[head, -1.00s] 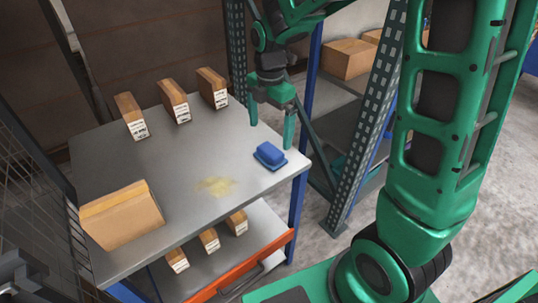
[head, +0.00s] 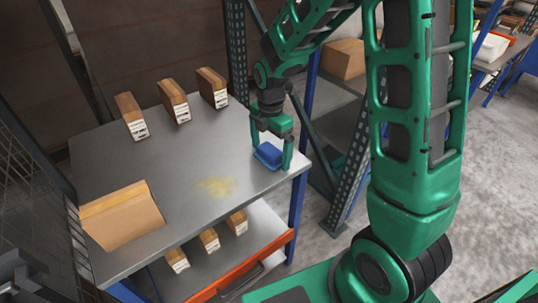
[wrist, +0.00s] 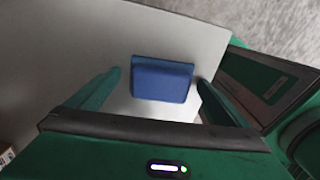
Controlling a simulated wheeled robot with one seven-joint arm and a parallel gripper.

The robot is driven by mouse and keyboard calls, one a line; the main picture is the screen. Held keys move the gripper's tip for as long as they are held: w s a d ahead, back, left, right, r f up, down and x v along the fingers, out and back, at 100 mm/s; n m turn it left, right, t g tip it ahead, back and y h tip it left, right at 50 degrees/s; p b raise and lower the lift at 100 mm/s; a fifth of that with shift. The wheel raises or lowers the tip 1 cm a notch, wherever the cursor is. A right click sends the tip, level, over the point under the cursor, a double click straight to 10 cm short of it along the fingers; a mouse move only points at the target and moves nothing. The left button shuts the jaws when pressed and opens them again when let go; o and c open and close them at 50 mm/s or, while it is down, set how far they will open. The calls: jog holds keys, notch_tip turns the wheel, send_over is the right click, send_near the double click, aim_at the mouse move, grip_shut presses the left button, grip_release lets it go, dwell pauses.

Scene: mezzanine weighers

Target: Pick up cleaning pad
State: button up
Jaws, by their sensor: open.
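The cleaning pad (head: 268,155) is a small blue block on a flat blue base. It lies on the grey metal shelf top near its right corner. In the wrist view the pad (wrist: 161,78) shows ahead, between the two fingers. My gripper (head: 270,158) is open, with its green fingers down on either side of the pad. In the wrist view, the fingers of my gripper (wrist: 160,82) stand apart from the pad, with a wider gap on the left than on the right.
Three boxes (head: 174,101) stand along the back of the shelf top (head: 190,150). An open cardboard box (head: 120,215) sits at the left front. A yellowish stain (head: 216,187) lies left of the pad. A perforated rack post (head: 350,170) stands to the right.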

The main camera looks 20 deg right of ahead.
aim_at(268, 150)
jog(key=c, duration=1.2)
jog(key=shift+r, duration=0.45)
jog(key=r, duration=0.2)
jog(key=a+r, duration=0.1)
jog(key=shift+s+r, duration=0.2)
jog(key=shift+r, duration=0.2)
jog(key=s+a+r, duration=0.1)
jog(key=a+r, duration=0.1)
jog(key=a, duration=0.1)
jog(key=s+a+r, duration=0.2)
jog(key=a, duration=0.1)
jog(key=s+a+r, duration=0.2)
jog(key=a, duration=0.1)
jog(key=shift+s+r, duration=0.15)
jog(key=shift+s, duration=0.1)
